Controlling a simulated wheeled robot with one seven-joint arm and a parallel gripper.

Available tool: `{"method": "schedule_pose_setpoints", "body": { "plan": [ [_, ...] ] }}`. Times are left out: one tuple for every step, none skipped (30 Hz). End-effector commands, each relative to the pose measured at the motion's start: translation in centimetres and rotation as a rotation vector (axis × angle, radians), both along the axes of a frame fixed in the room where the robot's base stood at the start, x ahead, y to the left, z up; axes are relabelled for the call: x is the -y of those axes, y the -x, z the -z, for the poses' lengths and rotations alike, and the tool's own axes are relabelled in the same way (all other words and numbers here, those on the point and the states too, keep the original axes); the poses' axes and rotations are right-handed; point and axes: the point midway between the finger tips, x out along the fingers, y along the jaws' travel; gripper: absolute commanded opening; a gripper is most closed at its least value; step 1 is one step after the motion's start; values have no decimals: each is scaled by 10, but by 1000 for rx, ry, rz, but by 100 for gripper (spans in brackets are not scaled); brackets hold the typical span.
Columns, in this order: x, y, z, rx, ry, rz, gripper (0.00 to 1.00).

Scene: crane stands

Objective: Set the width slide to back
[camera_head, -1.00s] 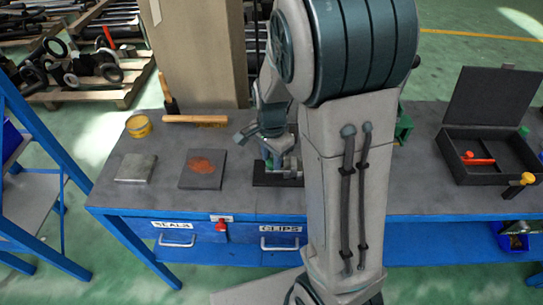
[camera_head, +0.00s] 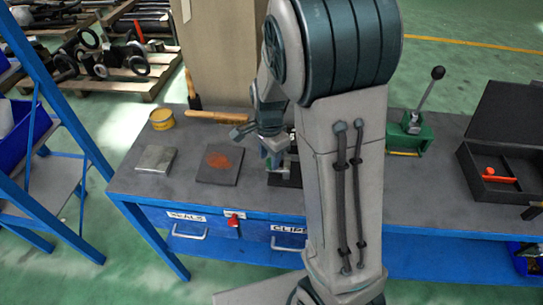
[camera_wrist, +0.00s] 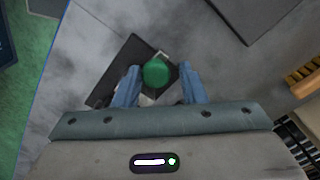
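A small fixture on a dark base plate (camera_head: 285,180) stands on the grey workbench, partly hidden by my arm in the head view. In the wrist view, its round green knob (camera_wrist: 155,72) sits over the dark plate (camera_wrist: 113,72) among light metal parts. I cannot tell for sure which part is the width slide or how it is set. My gripper (camera_wrist: 159,76) is open, with its two blue-grey fingers apart on either side of the knob and gaps showing. In the head view my gripper (camera_head: 272,158) is low at the fixture; contact is unclear.
A dark plate with a rusty patch (camera_head: 219,164), a metal block (camera_head: 156,159) and a yellow tin (camera_head: 162,119) lie to the left. A hammer (camera_head: 215,116) lies behind. A green lever press (camera_head: 411,133) and an open black case (camera_head: 490,160) stand right.

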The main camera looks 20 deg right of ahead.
Motion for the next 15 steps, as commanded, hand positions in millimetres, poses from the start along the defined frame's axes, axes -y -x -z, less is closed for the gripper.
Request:
{"method": "schedule_pose_setpoints", "body": {
  "plan": [
    [0, 0, 0, -1, 0, 0, 37],
    [0, 1, 0, -2, 1, 0, 37],
    [1, 1, 0, -2, 1, 0, 37],
    [1, 1, 1, -3, 1, 0, 37],
    [2, 1, 1, -3, 1, 1, 37],
    [2, 1, 1, -3, 1, 1, 37],
    [2, 1, 1, -4, 2, 2, 37],
    [2, 1, 1, -4, 2, 2, 37],
    [3, 1, 1, -3, 2, 2, 37],
    [3, 1, 1, -3, 2, 2, 37],
    [3, 1, 0, -3, 2, 2, 37],
    [3, 1, -2, -2, 2, 2, 37],
    [2, 1, -4, -2, 2, 1, 37],
    [2, 1, -7, -2, 2, 1, 37],
    [2, 0, -11, -1, 2, 1, 37]
  ]
}}
